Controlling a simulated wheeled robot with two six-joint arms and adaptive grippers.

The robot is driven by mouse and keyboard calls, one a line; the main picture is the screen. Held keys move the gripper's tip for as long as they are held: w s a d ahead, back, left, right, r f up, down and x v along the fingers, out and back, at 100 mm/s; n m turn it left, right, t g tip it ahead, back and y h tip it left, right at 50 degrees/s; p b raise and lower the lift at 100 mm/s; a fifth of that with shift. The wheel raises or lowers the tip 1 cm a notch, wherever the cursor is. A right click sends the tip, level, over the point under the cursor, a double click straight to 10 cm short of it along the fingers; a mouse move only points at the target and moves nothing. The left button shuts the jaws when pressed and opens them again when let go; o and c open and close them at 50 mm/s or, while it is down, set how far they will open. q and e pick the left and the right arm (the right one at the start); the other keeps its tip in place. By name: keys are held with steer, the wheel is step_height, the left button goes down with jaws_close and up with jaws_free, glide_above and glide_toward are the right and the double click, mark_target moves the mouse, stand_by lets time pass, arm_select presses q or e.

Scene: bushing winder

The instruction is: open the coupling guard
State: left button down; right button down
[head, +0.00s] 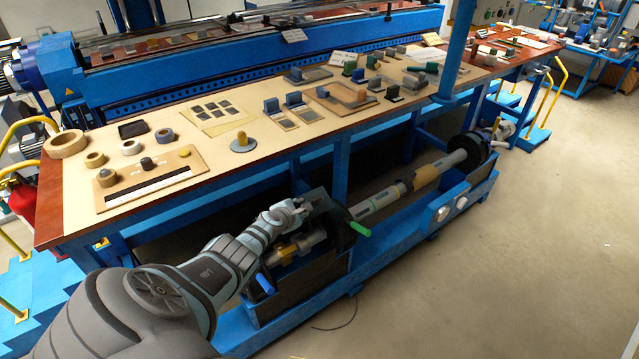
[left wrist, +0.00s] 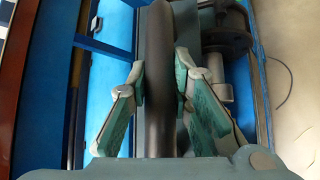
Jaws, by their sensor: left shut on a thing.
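The coupling guard (head: 326,209) is a dark housing on the blue lower frame, partly hidden by my left arm. A green-gripped lever (head: 360,229) and a blue-gripped lever (head: 265,284) stick out near it. Brass and grey shaft parts (head: 298,246) show beside my gripper. My left gripper (head: 300,208) is at the guard's upper side. In the left wrist view, its two fingers close on either side of a thick dark rounded bar (left wrist: 160,85), which seems to be part of the guard. The fingertips press its sides. The right gripper is not in view.
A workbench (head: 300,163) with tape rolls, boards and small blocks stands just behind and above the guard. A long shaft (head: 405,187) runs right along the blue frame (head: 405,235). The floor (head: 540,240) on the right is clear apart from a thin cable.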

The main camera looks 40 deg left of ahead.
arm_select(q)
steer(key=a+r, duration=0.1)
steer(key=a, duration=0.1)
steer(key=w+a+r+b, duration=0.1)
steer(key=a, duration=0.1)
steer(key=shift+r, duration=0.4)
steer(key=shift+w+a+r+b, duration=0.2)
steer(key=shift+a+r+b, duration=0.2)
steer(key=shift+a+r, duration=0.35)
steer(key=shift+a+f, duration=0.1)
steer(key=shift+f, duration=0.05)
steer(key=c, duration=1.4)
jaws_free()
steer(key=shift+c, duration=0.2)
steer(key=shift+f, duration=0.1)
